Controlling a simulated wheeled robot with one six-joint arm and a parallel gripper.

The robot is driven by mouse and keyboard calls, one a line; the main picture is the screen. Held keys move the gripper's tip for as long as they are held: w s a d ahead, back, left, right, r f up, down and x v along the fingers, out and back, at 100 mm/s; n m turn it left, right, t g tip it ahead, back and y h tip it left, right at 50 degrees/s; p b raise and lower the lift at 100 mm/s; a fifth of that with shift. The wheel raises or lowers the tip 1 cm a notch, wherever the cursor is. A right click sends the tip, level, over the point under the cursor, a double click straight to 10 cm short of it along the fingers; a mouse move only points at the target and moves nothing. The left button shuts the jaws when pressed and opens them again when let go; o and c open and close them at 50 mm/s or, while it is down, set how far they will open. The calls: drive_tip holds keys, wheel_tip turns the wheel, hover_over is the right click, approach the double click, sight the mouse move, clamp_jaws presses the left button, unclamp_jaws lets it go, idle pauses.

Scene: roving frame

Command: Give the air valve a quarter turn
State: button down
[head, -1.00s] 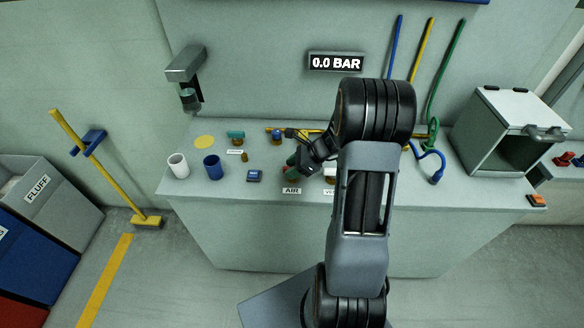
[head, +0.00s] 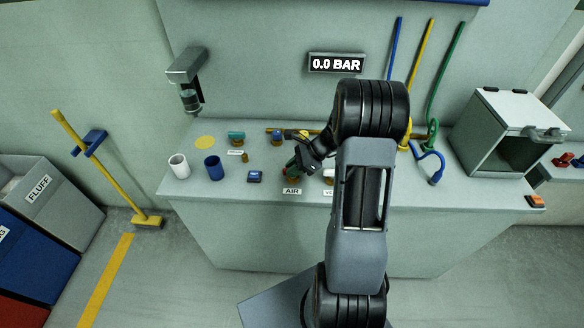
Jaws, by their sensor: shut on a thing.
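The air valve (head: 291,163) stands on the bench just behind the label AIR (head: 292,191). Only a bit of its green handle and a brassy base show, as my gripper covers much of it. My gripper (head: 297,160) is at the valve and shut on its handle; the fingertips are small and dark here, so the exact grip is hard to see. The display (head: 336,63) on the wall reads 0.0 BAR.
A grey open box (head: 507,130) stands at the right. My arm hides the bench's middle.

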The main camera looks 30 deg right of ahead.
drive_tip(key=n+g, duration=0.2)
drive_tip(key=n, duration=0.1)
drive_tip(key=shift+w+r+n+g+y+p, duration=0.1)
drive_tip(key=shift+n+g+y+p, duration=0.2)
drive_tip(key=shift+n+g+p, duration=0.1)
drive_tip(key=n+g, duration=0.3)
drive_tip(key=n, duration=0.1)
drive_tip(key=shift+n, duration=0.3)
drive_tip(key=n+g+h, duration=0.2)
drive_tip(key=n+g, duration=0.1)
drive_tip(key=n, duration=0.1)
drive_tip(key=shift+n+g+h, duration=0.9)
drive_tip(key=shift+n+h, duration=0.3)
drive_tip(key=shift+n, duration=0.5)
drive_tip(key=shift+r+n, duration=0.1)
drive_tip(key=shift+n, duration=0.2)
drive_tip(key=c, duration=1.1)
unclamp_jaws()
